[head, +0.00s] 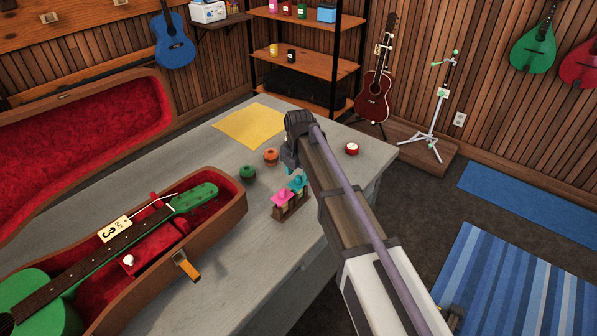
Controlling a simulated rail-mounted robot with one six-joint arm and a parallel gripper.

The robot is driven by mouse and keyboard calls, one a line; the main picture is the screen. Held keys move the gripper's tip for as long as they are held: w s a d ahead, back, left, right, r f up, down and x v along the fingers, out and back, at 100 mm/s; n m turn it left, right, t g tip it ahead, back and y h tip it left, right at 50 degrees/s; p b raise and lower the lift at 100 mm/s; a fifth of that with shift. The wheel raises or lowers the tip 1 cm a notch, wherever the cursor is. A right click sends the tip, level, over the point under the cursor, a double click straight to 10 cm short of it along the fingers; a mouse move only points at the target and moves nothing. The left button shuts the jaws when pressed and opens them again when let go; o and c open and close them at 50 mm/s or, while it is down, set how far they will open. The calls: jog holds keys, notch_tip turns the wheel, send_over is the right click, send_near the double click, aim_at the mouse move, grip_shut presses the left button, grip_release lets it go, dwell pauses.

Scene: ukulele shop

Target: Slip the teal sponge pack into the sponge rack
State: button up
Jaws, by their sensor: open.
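The teal sponge pack (298,184) is at the far right end of the small brown sponge rack (288,211). It looks seated upright in the rack, though its lower part is hidden. A pink pack (282,197) stands in the rack beside it. My gripper (290,168) is open, just above and behind the teal pack, and appears empty and apart from it. The arm comes in from the lower right, and its wrist hides part of the fingers.
On the grey table (215,285) are a green round tin (248,172), an orange tin (271,156), a red-and-white tin (352,149) and a yellow cloth (250,125). An open red-lined case (235,215) holds a green ukulele (90,255) at left. The table's front is clear.

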notch_tip(320, 180, up, 11)
jog(key=p, duration=1)
jog(key=shift+f, duration=0.2)
jog(key=shift+d, duration=0.1)
jog(key=s+d+m, duration=1)
jog(key=s+m, duration=0.2)
jog(key=m, duration=0.3)
jog(key=s+d+m, duration=1)
jog(key=s+m, duration=0.2)
jog(key=m, duration=0.3)
jog(key=shift+s, duration=0.15)
